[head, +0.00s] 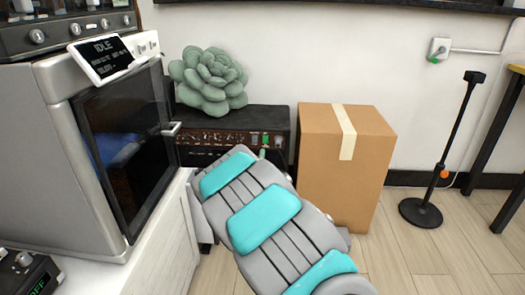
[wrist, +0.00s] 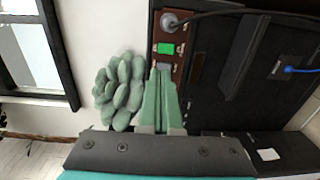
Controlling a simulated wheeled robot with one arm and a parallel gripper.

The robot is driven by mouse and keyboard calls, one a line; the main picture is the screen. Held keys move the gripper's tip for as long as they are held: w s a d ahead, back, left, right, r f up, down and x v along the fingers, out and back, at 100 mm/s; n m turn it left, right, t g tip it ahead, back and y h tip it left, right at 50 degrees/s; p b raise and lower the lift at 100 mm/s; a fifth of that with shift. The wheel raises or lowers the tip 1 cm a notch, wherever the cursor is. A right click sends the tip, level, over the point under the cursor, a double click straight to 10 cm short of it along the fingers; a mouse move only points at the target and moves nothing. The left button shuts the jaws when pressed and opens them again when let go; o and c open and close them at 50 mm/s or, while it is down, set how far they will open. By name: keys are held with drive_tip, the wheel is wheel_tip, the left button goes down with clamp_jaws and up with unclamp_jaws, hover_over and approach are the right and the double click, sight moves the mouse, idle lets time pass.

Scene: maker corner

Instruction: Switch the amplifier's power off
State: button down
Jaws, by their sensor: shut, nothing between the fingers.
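The amplifier (head: 240,116) is a black box with a dark reddish-brown control panel, standing behind my arm in the head view. In the wrist view the amplifier (wrist: 225,85) is turned sideways, with its brown panel strip (wrist: 184,50) facing left. A green lit rectangle (wrist: 165,48) shows on that panel, and a small grey piece (wrist: 163,66) sits just below it in the picture. My gripper (wrist: 160,74) is shut and empty, its pale green fingertips at the grey piece. I cannot tell if they touch. In the head view my arm hides part of the amplifier's front.
A green succulent-shaped plush (head: 210,80) sits on the amplifier. A cardboard box (head: 342,175) stands close on its right. A grey oven-like machine (head: 70,140) with a tilted "IDLE" display is on the left. A black stand (head: 422,211) is farther right on open floor.

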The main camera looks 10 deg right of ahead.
drive_tip(key=shift+v, duration=1.05)
